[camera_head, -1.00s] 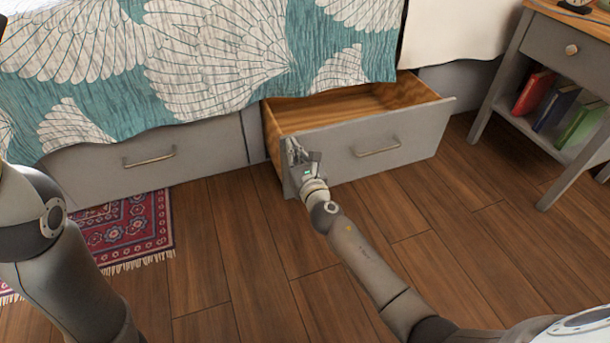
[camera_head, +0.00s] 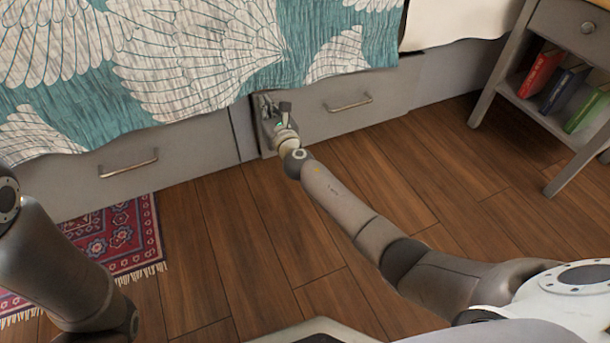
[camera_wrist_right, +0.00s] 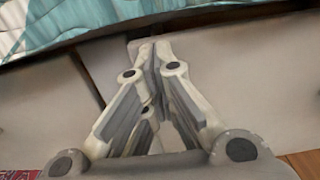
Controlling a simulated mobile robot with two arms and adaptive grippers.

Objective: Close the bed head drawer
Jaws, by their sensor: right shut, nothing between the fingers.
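The bed head drawer (camera_head: 335,110) is the grey drawer under the bed at the right, with a metal bar handle (camera_head: 348,103). Its front now stands close to the bed frame, and its wooden inside no longer shows under the blanket. A dark gap (camera_wrist_right: 88,75) shows at the left edge of the drawer front (camera_wrist_right: 240,75) in the right wrist view. My right gripper (camera_head: 267,101) is shut and empty, its fingertips at the left end of the drawer front. It also shows shut in the right wrist view (camera_wrist_right: 152,48). My left arm is at the left edge; its gripper is out of view.
A second grey drawer (camera_head: 125,165) with a handle is to the left and looks shut. A patterned rug (camera_head: 120,237) lies below it. A grey nightstand (camera_head: 563,25) with several books stands at the right. The wooden floor (camera_head: 225,240) between is clear.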

